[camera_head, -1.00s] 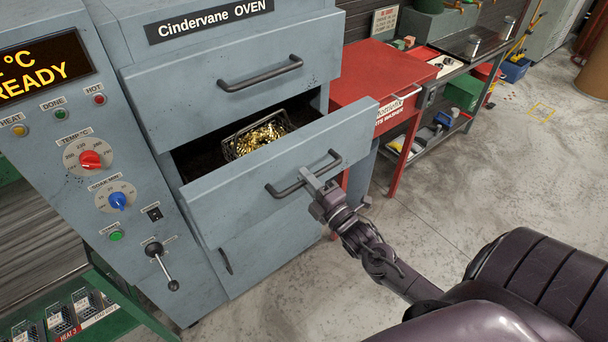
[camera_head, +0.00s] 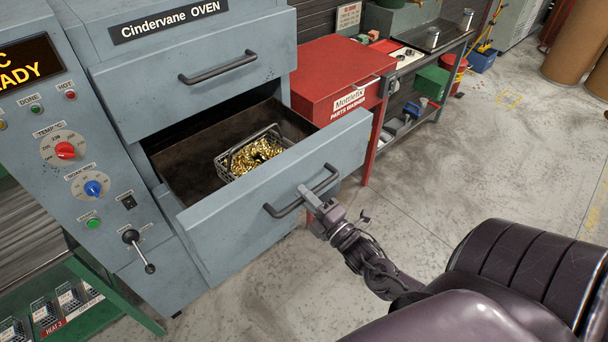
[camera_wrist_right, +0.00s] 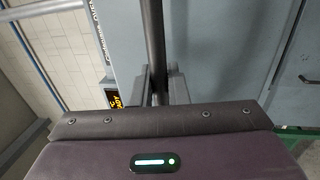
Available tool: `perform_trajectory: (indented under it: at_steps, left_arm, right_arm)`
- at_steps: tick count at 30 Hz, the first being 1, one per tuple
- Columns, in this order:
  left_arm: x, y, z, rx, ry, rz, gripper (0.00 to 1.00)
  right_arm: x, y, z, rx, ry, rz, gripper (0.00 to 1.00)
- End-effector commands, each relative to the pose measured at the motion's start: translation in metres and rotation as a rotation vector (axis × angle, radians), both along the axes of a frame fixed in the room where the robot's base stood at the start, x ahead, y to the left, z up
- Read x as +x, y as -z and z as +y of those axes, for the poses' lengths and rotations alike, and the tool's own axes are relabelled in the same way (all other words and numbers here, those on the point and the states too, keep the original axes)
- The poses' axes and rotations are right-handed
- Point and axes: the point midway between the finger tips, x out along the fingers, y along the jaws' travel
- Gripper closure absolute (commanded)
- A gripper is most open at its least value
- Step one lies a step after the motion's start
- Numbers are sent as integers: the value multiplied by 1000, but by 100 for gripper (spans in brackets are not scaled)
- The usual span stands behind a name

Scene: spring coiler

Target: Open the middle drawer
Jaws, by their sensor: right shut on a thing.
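The grey-blue Cindervane oven has a middle drawer (camera_head: 265,200) pulled well out, with a dark handle (camera_head: 286,204) on its front. Inside the drawer sits a wire basket (camera_head: 226,166) of gold-coloured pieces. In the right wrist view the handle bar (camera_wrist_right: 153,45) runs between the two fingers (camera_wrist_right: 158,85). The upper drawer (camera_head: 190,85) is closed. My left gripper is not in view.
A red parts washer (camera_head: 330,80) stands right of the oven, beside a workbench (camera_head: 425,65). The oven's control panel with a lever (camera_head: 138,250) is at left. A green rack (camera_head: 100,300) is at lower left. The concrete floor (camera_head: 460,170) at right is clear.

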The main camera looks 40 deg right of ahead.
Motion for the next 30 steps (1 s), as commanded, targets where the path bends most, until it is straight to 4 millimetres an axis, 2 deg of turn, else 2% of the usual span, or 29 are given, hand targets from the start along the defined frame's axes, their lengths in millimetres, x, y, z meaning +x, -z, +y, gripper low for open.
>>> perform_trajectory:
  at_steps: [8, 9, 12, 13, 23, 30]
  left_arm:
    - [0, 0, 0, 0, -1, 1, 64]
    - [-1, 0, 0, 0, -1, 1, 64]
    - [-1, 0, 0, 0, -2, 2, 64]
    - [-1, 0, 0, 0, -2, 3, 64]
    - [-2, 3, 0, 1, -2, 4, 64]
    - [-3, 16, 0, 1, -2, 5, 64]
  right_arm:
    - [0, 0, 0, 0, 0, 1, 100]
    - [0, 0, 0, 0, 0, 1, 82]
    - [0, 0, 0, 0, 0, 1, 69]
    - [0, 0, 0, 0, 0, 0, 67]
    - [-4, 2, 0, 0, 0, 1, 67]
    - [-40, 12, -3, 1, 0, 4, 67]
